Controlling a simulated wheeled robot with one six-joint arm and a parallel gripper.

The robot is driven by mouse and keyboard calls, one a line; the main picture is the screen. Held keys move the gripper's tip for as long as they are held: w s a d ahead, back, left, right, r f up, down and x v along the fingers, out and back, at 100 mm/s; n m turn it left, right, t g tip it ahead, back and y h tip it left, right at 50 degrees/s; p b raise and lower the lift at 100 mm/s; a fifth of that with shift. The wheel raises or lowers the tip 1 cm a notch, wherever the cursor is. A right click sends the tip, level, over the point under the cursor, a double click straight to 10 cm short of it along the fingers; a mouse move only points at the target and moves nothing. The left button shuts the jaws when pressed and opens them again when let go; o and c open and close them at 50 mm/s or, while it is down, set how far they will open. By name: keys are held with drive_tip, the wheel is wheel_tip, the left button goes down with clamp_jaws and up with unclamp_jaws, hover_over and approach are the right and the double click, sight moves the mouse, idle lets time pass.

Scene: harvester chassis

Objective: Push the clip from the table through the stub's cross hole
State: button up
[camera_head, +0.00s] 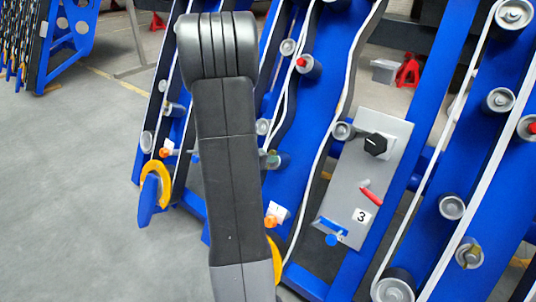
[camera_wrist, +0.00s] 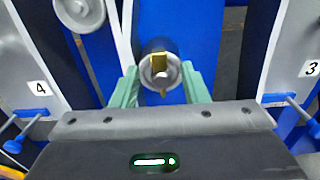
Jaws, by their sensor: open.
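The stub (camera_wrist: 173,77) is a grey round post end on the blue chassis, straight ahead in the wrist view. A gold clip (camera_wrist: 158,62) shows at it, with a wide part over the upper face and a narrow tip below the lower rim. It looks to run through the stub, but the hole itself is hidden. My gripper (camera_wrist: 159,70) is open, its two green fingers either side of the stub and clip, with gaps visible. In the head view my arm hides most of the gripper; the stub (camera_head: 283,161) shows just right of the arm. No table is in view.
A grey panel marked 3 (camera_head: 362,180) with a black knob and red lever is right of my arm. Another stub (camera_head: 469,253) with a gold piece is farther right. Blue-handled pins (camera_wrist: 30,125) flank the gripper. Grey floor (camera_head: 75,190) is open at left.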

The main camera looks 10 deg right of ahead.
drive_tip(key=p+v, duration=0.3)
drive_tip(key=v, duration=0.9)
drive_tip(key=shift+f, duration=0.1)
drive_tip(key=b+x, duration=0.4)
drive_tip(key=x, duration=1)
drive_tip(key=shift+d+f, duration=0.1)
drive_tip(key=shift+w+r+p, duration=0.15)
drive_tip(key=shift+r+p, duration=0.25)
drive_tip(key=shift+r, duration=0.15)
drive_tip(key=shift+d+r, duration=0.1)
drive_tip(key=shift+r, duration=0.1)
drive_tip(key=shift+f, duration=0.1)
